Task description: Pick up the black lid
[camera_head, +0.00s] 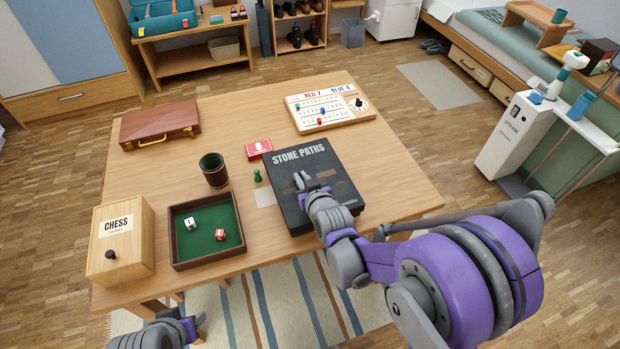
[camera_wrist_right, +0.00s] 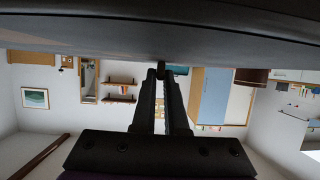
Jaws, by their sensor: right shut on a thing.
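The black lid (camera_head: 335,178), printed STONE PATHS, is the top of a flat dark box on the right of the wooden table. My right gripper (camera_head: 301,181) reaches over it from the right and is shut on it near its left part. In the right wrist view, the fingers (camera_wrist_right: 163,75) are close together, and a broad dark surface fills the top. I cannot tell whether the lid is apart from the box under it. Part of my left arm shows at the bottom left of the head view; its fingers are not clear.
On the table (camera_head: 400,165) are a brown case (camera_head: 160,125), a dice cup (camera_head: 214,170), a green-lined dice tray (camera_head: 190,255), a chess box (camera_head: 125,250), a red card box (camera_head: 259,149) and a score board (camera_head: 330,108). A green pawn (camera_head: 257,176) stands left of the lid. The table's right side is clear.

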